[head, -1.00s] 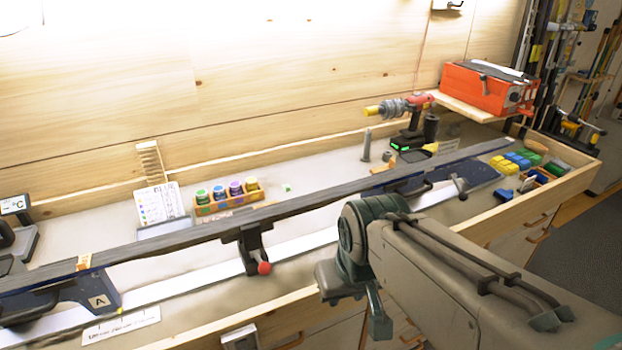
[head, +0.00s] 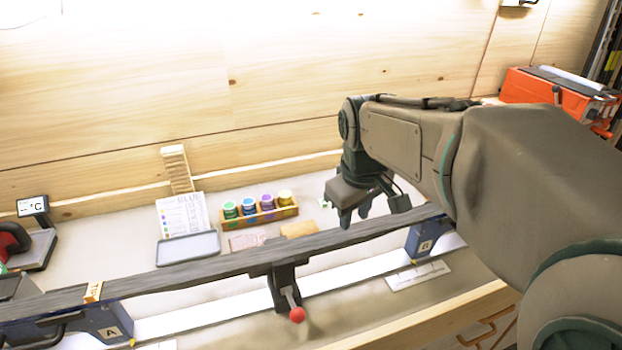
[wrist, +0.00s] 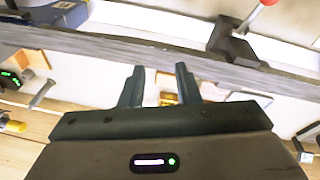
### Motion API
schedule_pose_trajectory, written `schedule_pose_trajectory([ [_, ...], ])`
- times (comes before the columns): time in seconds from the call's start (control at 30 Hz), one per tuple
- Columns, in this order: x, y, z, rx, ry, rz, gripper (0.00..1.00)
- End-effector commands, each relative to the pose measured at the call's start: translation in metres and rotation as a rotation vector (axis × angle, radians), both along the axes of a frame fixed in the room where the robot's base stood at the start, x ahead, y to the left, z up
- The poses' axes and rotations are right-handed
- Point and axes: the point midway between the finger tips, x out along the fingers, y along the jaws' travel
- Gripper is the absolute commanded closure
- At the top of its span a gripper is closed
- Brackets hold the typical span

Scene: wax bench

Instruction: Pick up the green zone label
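A small white piece with green on it (head: 323,203), which looks like the green zone label, lies on the bench right of the row of wax jars. It is tiny and partly covered by my gripper in the head view. My gripper (head: 367,214) hangs above the bench behind the ski, just right of the label, fingers pointing down. In the wrist view my gripper's two fingers (wrist: 159,83) stand apart with nothing held between them. I cannot make out the label in the wrist view.
A long dark ski (head: 215,265) lies across the bench in front, on a clamp with a red knob (head: 297,315). The wooden jar holder (head: 262,220) stands left of the label. A printed card (head: 181,214) and a grey tray (head: 188,248) are further left.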

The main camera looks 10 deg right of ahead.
Motion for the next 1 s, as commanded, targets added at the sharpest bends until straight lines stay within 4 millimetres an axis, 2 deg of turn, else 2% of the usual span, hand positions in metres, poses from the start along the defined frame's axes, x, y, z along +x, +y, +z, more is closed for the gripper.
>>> schedule_pose_trajectory([
  [0.03, 0.019, 0.0, 0.003, -0.013, 0.014, 0.052, 0.71],
  [0.2, 0.075, 0.003, 0.01, -0.055, 0.055, 0.252, 0.71],
  [0.47, 0.158, 0.007, 0.003, -0.097, 0.113, 0.556, 0.71],
  [0.67, 0.216, 0.007, -0.016, -0.112, 0.152, 0.784, 0.71],
  [0.8, 0.253, 0.005, -0.036, -0.113, 0.174, 0.937, 0.71],
  [1.0, 0.291, 0.0, -0.066, -0.108, 0.195, 1.12, 0.71],
])
